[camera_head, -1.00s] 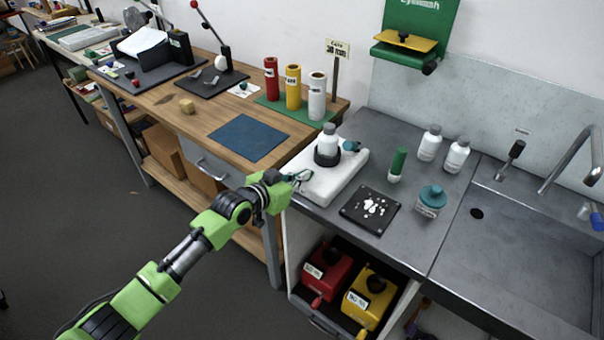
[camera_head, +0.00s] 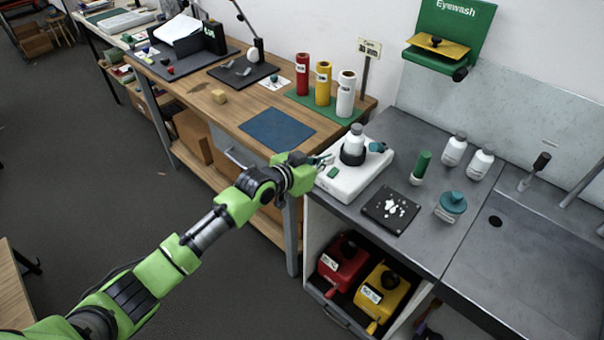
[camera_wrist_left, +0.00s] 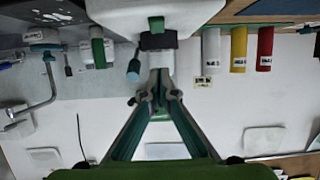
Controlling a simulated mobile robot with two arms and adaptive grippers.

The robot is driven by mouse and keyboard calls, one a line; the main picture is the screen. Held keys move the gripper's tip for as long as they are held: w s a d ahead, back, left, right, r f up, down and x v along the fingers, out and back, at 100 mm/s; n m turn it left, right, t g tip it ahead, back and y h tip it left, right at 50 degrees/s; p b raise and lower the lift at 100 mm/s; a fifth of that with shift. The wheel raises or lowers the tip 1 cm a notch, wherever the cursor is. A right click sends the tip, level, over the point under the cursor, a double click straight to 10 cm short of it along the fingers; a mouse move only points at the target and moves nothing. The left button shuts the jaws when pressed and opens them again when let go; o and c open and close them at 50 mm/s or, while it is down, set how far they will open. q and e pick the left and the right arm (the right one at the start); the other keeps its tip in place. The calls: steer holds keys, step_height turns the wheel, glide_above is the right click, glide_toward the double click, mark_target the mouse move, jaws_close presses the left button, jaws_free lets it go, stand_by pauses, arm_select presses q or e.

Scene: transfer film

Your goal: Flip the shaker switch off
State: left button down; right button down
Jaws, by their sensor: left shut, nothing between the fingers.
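The shaker (camera_head: 345,188) is a white box on the left end of the grey counter. A white bottle (camera_head: 355,141) stands upright in its black holder (camera_head: 352,157). A dark green switch (camera_head: 332,173) sits on the shaker's front left part; it also shows in the left wrist view (camera_wrist_left: 156,24). Which way it is tipped I cannot tell. A teal knob (camera_head: 377,147) is at the shaker's back right. My left gripper (camera_head: 328,158) is shut and empty near the shaker's left edge, just above the switch in the picture, apparently apart from it. My right gripper is out of view.
A black plate (camera_head: 391,210) with white pieces, a green-capped tube (camera_head: 421,167) and a teal-topped item (camera_head: 452,204) stand right of the shaker. The sink (camera_head: 510,270) is further right. The wooden bench (camera_head: 240,110) with coloured cylinders is on the left.

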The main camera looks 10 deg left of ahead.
arm_select(q)
steer(key=s+a+b, duration=0.3)
steer(key=s+a, duration=0.3)
steer(key=s, duration=0.2)
steer(key=shift+f, duration=0.15)
steer(key=shift+s, duration=0.1)
